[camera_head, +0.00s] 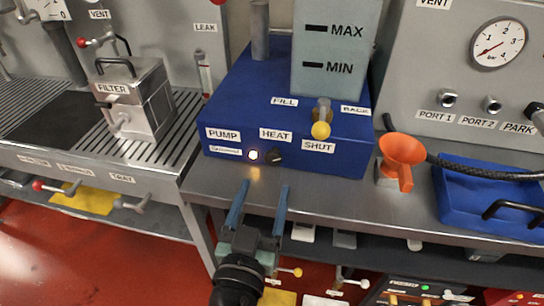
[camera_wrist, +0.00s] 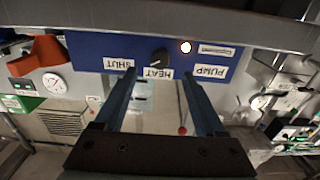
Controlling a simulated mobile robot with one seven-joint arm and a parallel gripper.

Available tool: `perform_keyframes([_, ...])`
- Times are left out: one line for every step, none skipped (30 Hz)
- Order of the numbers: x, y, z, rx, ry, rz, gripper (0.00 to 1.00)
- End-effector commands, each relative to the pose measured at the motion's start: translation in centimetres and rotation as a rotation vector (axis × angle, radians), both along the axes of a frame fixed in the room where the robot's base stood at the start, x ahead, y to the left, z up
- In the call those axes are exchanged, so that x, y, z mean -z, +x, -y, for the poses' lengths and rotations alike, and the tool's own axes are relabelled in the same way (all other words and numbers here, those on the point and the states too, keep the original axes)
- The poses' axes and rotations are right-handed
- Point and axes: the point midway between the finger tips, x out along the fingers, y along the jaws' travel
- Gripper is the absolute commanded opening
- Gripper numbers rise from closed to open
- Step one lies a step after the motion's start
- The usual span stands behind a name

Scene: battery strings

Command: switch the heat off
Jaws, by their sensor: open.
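The black heat knob (camera_head: 273,157) is on the front of the blue unit (camera_head: 230,95), under the HEAT label (camera_head: 276,134). It also shows in the wrist view (camera_wrist: 159,57), which is upside down, with a pale pointer mark lying at a slant. A lit white lamp (camera_head: 253,155) is beside it under the PUMP label (camera_head: 223,134). My gripper (camera_head: 262,192) is open and empty, in front of and below the knob. In the wrist view its two fingers (camera_wrist: 158,78) are spread either side of the HEAT label, and the knob lies beyond the tips, apart from them.
A yellow-knobbed tap (camera_head: 321,128) stands out from the unit near the SHUT label (camera_head: 318,146). A filter box (camera_head: 133,98) is on the left grating. Small valves hang below the bench.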

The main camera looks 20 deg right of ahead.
Motion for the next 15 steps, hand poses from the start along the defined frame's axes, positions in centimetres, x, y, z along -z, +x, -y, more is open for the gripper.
perform_keyframes([-0.3, 1.0, 0.8, 0.004, -0.001, 0.001, 0.72])
perform_keyframes([-0.4, 1.6, 1.1, 0.003, -0.001, 0.002, 0.72])
perform_keyframes([-0.4, 2.3, 1.6, 0.004, 0.0, 0.002, 0.72])
perform_keyframes([-0.3, 2.7, 2.0, 0.004, 0.001, 0.001, 0.72])
perform_keyframes([-0.3, 3.2, 2.2, 0.003, 0.001, 0.003, 0.72])
perform_keyframes([-0.3, 3.8, 2.6, 0.003, 0.0, 0.001, 0.72])
perform_keyframes([-0.3, 4.2, 2.9, 0.003, 0.0, 0.001, 0.72])
perform_keyframes([-0.3, 4.6, 3.2, 0.002, 0.0, 0.001, 0.72])
perform_keyframes([-0.2, 5.0, 3.5, 0.002, 0.001, 0.001, 0.72])
perform_keyframes([-0.2, 5.3, 3.6, 0.002, 0.001, 0.001, 0.72])
perform_keyframes([-0.1, 5.5, 3.8, 0.002, 0.0, 0.0, 0.72])
perform_keyframes([-0.1, 5.8, 4.0, 0.001, -0.001, 0.001, 0.72])
perform_keyframes([-0.2, 6.0, 4.1, 0.001, -0.001, 0.001, 0.72])
perform_keyframes([-0.1, 6.1, 4.2, 0.001, -0.001, 0.001, 0.72])
perform_keyframes([-0.1, 6.2, 4.3, 0.001, 0.0, 0.0, 0.72])
